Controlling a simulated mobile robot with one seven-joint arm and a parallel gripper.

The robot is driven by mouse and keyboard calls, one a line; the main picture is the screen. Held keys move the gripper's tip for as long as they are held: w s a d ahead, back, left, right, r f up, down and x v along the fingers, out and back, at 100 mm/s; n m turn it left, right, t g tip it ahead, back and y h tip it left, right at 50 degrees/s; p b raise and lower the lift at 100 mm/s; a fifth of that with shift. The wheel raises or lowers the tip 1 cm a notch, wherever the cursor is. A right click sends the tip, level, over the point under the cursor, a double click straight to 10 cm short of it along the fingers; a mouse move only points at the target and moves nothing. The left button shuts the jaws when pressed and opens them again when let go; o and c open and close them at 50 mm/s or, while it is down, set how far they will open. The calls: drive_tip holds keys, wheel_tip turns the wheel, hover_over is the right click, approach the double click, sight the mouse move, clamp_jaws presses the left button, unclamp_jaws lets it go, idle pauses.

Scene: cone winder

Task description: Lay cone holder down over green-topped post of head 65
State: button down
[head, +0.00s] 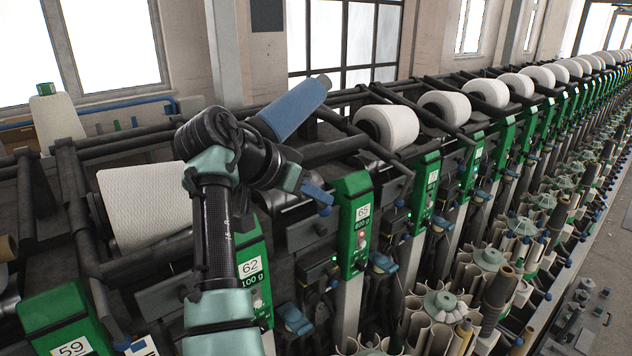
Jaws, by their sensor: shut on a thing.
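The green-topped post of head 65 (356,232) stands right of centre, with a white "65" label and a small lit lamp on its front. My gripper (298,184) is just left of this post's top. It is shut on the blue handle (319,196) of the cone holder, whose frame is mostly hidden behind my wrist. A bare blue cone (290,108) shows above and behind my gripper, tilted up to the right. It looks to be on this holder, but the joint between them is hidden. The handle appears close to the post's upper left edge; contact cannot be told.
Head 62 (252,275) with a large white package (145,205) is left, partly behind my arm. Head 59 (60,335) is at bottom left. White packages (388,126) line the heads to the right. Several tube magazines (442,305) crowd the lower right.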

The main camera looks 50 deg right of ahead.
drive_tip(key=shift+a+f+t+y+p, duration=0.15)
drive_tip(key=shift+a+y+p, duration=0.2)
drive_tip(key=shift+y+p, duration=0.75)
drive_tip(key=shift+a+f+t+y+p, duration=0.15)
drive_tip(key=shift+a+y+p, duration=0.2)
drive_tip(key=shift+y+p, duration=0.7)
drive_tip(key=shift+w+a+f+y+p, duration=0.1)
drive_tip(key=shift+a+y+p, duration=0.15)
drive_tip(key=shift+p, duration=0.6)
drive_tip(key=shift+a+f+y+p, duration=0.15)
drive_tip(key=shift+y+p, duration=0.15)
drive_tip(key=shift+p, duration=0.05)
drive_tip(key=c, duration=0.9)
unclamp_jaws()
drive_tip(key=shift+o, duration=0.2)
drive_tip(key=shift+t, duration=0.3)
drive_tip(key=shift+w, duration=0.1)
drive_tip(key=b+v, duration=0.4)
drive_tip(key=v, duration=0.9)
